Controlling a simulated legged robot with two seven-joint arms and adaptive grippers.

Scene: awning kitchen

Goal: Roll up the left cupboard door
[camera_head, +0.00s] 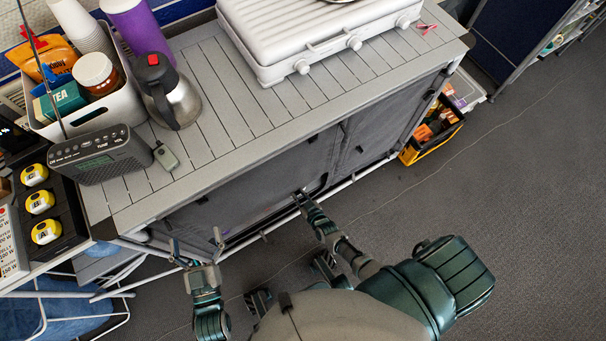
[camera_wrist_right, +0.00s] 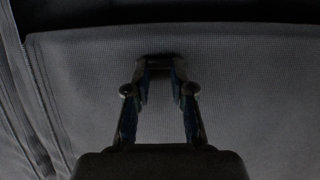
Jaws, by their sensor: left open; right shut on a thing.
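The left cupboard door (camera_head: 255,178) is a dark grey fabric panel on the front of the cupboard. It hangs down over most of the left opening, with a dark gap along its lower part. My right gripper (camera_head: 301,193) is at the lower right part of this door. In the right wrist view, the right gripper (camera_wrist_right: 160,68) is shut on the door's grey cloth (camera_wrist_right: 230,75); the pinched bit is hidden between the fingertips. My left gripper (camera_head: 197,242) is open and empty, in front of the door's lower left part, its fingers spread and pointing at the cupboard.
The slatted cupboard top (camera_head: 225,110) carries a stove (camera_head: 300,40), a steel kettle (camera_head: 170,95), a radio (camera_head: 100,155) and a white bin (camera_head: 120,105). A white frame rail (camera_head: 265,231) runs along the cupboard's bottom. A yellow-black crate (camera_head: 432,135) stands at right. Grey floor lies open at right.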

